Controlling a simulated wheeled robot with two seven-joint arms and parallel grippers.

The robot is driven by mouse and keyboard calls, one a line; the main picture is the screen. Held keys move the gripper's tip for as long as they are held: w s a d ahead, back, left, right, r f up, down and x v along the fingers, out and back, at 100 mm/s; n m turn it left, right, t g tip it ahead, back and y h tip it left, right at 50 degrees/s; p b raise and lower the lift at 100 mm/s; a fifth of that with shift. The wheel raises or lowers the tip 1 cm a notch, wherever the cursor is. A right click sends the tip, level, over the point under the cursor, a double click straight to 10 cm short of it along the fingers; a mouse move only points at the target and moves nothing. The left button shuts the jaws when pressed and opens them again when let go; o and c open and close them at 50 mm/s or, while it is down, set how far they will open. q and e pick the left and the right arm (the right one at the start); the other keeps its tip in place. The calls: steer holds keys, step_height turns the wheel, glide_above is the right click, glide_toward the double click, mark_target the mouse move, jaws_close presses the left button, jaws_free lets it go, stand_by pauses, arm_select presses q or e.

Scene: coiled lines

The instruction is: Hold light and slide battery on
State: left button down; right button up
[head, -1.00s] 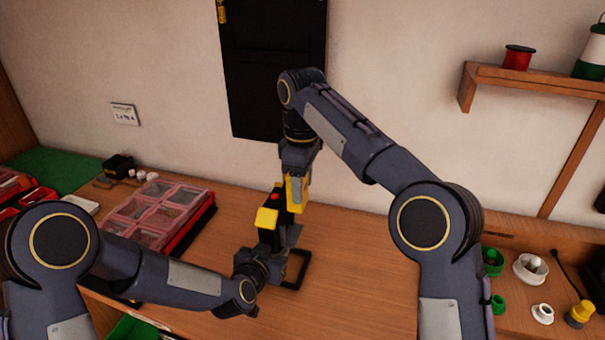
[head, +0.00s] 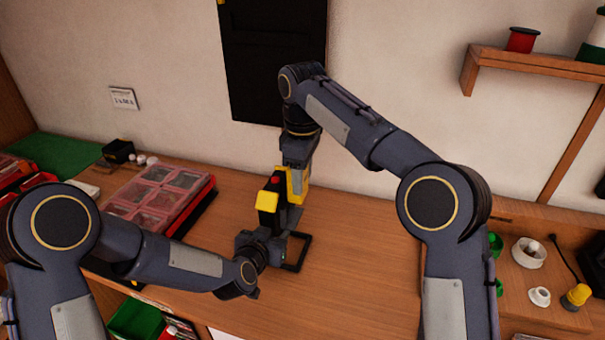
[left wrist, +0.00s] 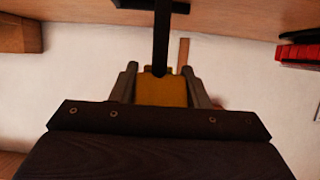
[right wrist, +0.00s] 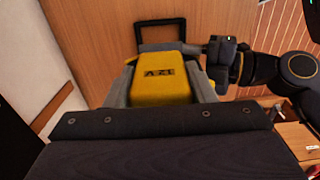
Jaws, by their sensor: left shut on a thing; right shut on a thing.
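The work light stands at the middle of the bench, with a yellow head (head: 267,201), a black body and a red button (head: 277,180). A black rectangular frame (head: 304,240) shows at its foot. My left gripper (head: 270,241) is shut on the light low down; the left wrist view shows yellow (left wrist: 162,90) between its fingers. My right gripper (head: 297,186) comes from above and is shut on the yellow battery (head: 304,182), close behind the light. The battery's labelled face (right wrist: 160,74) shows in the right wrist view. Whether battery and light touch is hidden.
A case with clear-lidded compartments (head: 150,196) lies left of the light. A small black box (head: 118,150) is behind it. White and green round parts and a yellow-topped piece (head: 578,296) are at the right. The bench right of the light is clear.

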mark_target(302, 198)
steer(key=shift+f, duration=3.55)
stand_by(2.3)
steer(key=o, duration=1.4)
steer(key=shift+c, duration=0.2)
steer(key=shift+r, duration=0.1)
step_height(302, 198, up, 12)
steer(key=shift+f, duration=0.1)
arm_select(q)
steer(key=c, duration=0.7)
jaws_free()
